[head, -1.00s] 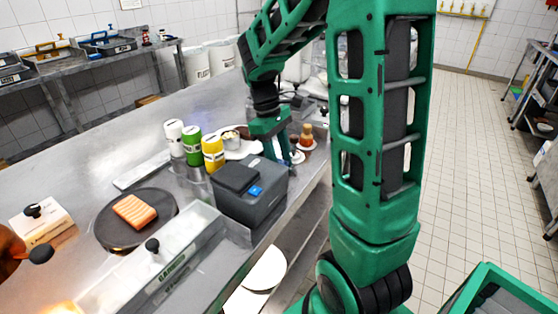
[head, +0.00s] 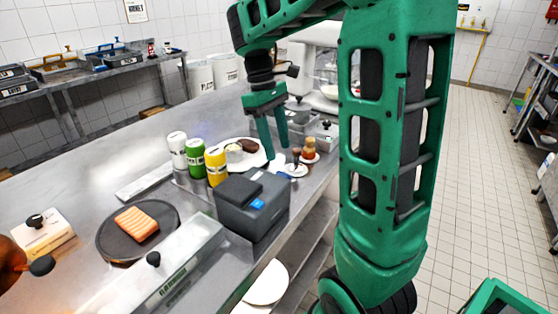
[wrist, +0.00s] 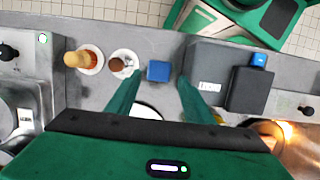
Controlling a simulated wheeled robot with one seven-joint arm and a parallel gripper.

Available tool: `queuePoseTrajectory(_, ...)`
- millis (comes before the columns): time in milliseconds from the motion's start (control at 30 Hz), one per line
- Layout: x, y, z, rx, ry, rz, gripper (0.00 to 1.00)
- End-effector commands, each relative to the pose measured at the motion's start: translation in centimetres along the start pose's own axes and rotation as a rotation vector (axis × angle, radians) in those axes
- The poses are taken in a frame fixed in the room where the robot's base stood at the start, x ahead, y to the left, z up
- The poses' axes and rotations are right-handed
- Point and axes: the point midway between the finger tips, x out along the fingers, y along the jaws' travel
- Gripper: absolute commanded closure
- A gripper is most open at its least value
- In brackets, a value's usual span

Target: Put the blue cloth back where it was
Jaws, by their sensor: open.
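The blue cloth (wrist: 158,71) shows in the wrist view as a small folded square on the steel counter. It lies beside the dark grey box, between the lines of my fingertips, with nothing holding it. My gripper (head: 277,153) is open and empty, pointing down above the counter behind the grey box. In the wrist view my two fingers (wrist: 160,88) stand apart, one on each side of the cloth. In the head view the cloth is mostly hidden behind the grey box. Another small blue patch (head: 257,204) sits on the box itself.
The dark grey box (head: 245,222) stands close to my gripper. Two small bottles on saucers (head: 309,150) stand near the counter's edge. A white plate (head: 258,160) with food lies behind the fingers. White, green and yellow bottles (head: 216,167) stand left of the box.

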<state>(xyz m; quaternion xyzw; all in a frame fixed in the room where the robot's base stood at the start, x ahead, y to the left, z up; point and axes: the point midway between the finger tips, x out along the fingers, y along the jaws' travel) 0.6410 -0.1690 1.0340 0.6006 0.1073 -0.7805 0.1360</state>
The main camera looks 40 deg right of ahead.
Motion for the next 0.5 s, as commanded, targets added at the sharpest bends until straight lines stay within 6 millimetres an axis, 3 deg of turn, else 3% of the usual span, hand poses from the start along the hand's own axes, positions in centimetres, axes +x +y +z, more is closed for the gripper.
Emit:
queuePoseTrajectory(100,-1.7,0.0,-0.1,-0.001,0.001,0.003,0.53)
queuePoseTrajectory(333,-3.0,0.0,0.5,0.015,0.003,0.002,0.53)
queuePoseTrajectory(500,-1.6,0.0,4.6,0.155,0.028,0.014,0.53)
